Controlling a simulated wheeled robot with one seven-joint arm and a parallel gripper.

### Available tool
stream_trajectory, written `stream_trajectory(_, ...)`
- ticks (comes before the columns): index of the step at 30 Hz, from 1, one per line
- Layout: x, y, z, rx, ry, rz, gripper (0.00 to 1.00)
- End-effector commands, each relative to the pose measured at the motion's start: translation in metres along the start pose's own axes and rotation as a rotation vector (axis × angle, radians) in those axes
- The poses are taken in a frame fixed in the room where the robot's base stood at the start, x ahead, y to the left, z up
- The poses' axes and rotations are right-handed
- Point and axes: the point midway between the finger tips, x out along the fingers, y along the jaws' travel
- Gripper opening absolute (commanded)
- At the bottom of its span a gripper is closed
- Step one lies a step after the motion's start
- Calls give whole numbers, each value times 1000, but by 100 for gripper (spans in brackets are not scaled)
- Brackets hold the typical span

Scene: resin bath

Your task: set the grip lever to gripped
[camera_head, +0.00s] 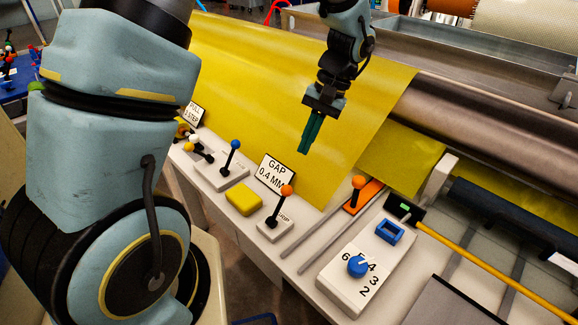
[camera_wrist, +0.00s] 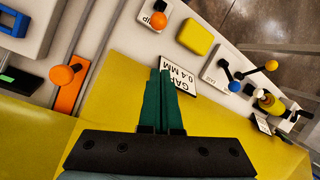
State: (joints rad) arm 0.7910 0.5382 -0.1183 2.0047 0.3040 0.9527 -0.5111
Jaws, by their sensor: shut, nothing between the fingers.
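A lever with an orange knob (camera_head: 287,190) stands on a small white base (camera_head: 275,231) with small print that I cannot read surely. In the wrist view its knob (camera_wrist: 158,20) is at the top edge, and the print beside it seems to end in "ip". Its stick leans toward the upper right in the head view. My gripper (camera_head: 305,150) hangs above the yellow sheet, up and right of this lever and apart from it. Its green fingers (camera_wrist: 165,74) are shut and empty, pointing toward the "GAP 0.4 MM" sign (camera_head: 272,172).
A second orange knob (camera_head: 358,182) stands on an orange plate, right of the lever. A blue-knobbed lever (camera_head: 235,144) and yellow block (camera_head: 243,199) are to its left. A blue dial (camera_head: 357,266) is at the front right. The yellow sheet (camera_head: 250,75) spans behind.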

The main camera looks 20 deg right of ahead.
Motion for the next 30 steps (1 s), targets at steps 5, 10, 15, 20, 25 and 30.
stream_trajectory(5,0,14,-3,19,-6,-28,0)
stream_trajectory(10,0,14,-3,19,-6,-29,0)
stream_trajectory(15,1,14,-3,18,-6,-28,0)
stream_trajectory(20,13,13,-2,19,-9,-29,0)
stream_trajectory(25,44,12,-1,19,-12,-30,0)
stream_trajectory(30,79,11,0,19,-13,-29,0)
